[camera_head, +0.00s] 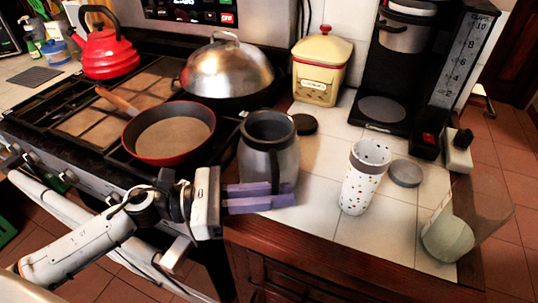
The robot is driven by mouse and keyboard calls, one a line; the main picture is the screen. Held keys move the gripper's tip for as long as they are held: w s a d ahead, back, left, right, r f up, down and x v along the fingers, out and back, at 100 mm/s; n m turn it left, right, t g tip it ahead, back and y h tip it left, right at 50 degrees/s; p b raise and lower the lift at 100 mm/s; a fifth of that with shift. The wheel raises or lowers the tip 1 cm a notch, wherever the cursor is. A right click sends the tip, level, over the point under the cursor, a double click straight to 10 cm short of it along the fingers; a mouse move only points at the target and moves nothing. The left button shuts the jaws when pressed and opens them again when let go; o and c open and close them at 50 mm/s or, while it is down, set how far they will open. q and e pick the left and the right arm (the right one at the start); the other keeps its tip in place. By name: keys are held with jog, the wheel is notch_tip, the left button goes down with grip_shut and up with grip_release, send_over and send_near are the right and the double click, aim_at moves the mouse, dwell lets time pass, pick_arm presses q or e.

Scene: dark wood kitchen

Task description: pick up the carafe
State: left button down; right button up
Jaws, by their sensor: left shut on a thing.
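The carafe (270,140) is a grey metal jug with a dark open rim. It stands upright at the left end of the white tiled counter, beside the stove. My left gripper (285,197) comes in from the left, with its purple fingers across the front of the carafe's lower part. The fingers are shut on the carafe. They hide part of its lower front, and I cannot see exactly which part they hold. I cannot tell whether its base touches the counter. My right gripper is not in view.
A red pan (168,133), a domed lid (227,70) and a red kettle (102,50) are on the stove. A spotted cup (362,178), a see-through vessel (480,205), a yellow canister (322,65) and a coffee maker (397,75) stand on the counter (310,215).

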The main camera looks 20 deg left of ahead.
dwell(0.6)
pick_arm(q)
jog(key=shift+r, duration=0.15)
jog(key=shift+r, duration=0.1)
